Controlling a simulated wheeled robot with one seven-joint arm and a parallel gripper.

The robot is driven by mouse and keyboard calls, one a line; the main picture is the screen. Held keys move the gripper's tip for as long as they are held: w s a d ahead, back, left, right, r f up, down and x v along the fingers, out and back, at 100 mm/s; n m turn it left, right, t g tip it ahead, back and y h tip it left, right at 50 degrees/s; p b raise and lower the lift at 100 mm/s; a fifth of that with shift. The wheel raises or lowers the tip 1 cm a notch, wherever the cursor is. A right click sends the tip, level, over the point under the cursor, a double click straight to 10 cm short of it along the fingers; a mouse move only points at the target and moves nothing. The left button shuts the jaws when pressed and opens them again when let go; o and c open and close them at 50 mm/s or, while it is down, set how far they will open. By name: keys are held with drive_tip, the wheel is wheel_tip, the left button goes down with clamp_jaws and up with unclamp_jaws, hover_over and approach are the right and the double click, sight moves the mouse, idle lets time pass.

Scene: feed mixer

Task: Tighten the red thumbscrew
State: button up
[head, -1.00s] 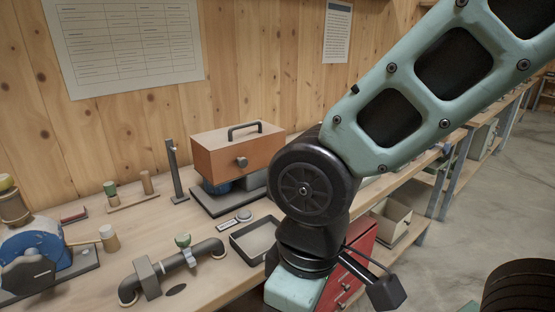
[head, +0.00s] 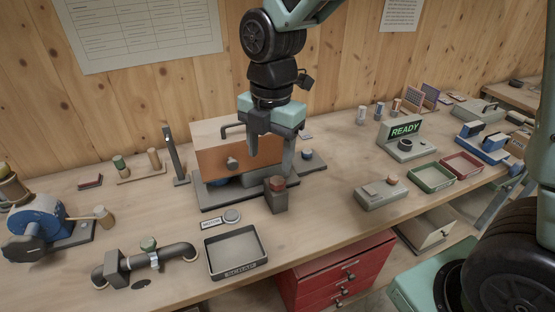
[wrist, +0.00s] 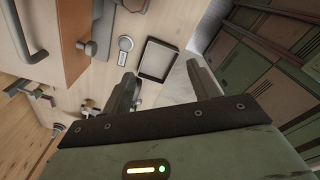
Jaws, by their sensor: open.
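A small dark block with a red knob (head: 277,183) on top, which looks like the red thumbscrew, stands upright on the bench in front of the brown box (head: 210,155). My gripper (head: 270,156) points down, open and empty, above and slightly behind the red knob in the head view. One finger covers part of the box front, and the other ends just above the knob. I cannot tell whether it touches. In the wrist view my gripper (wrist: 160,72) shows two spread fingers with nothing between them. The red knob cannot be made out there.
A grey box with a red button (head: 381,193), a READY display (head: 405,130), and green (head: 432,178) and red trays (head: 463,165) stand at right. Some bench between is clear.

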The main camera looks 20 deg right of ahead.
sight(277, 180)
drive_tip(key=w+d+r+n+p, duration=0.3)
drive_tip(key=w+d+n, duration=0.1)
drive_tip(key=w+n, duration=0.3)
drive_tip(key=shift+h, duration=0.3)
drive_tip(key=f+p, duration=0.4)
drive_tip(key=f, duration=1.3)
drive_tip(key=shift+d+f, duration=0.15)
drive_tip(key=shift+d, duration=0.05)
drive_tip(key=c, duration=1)
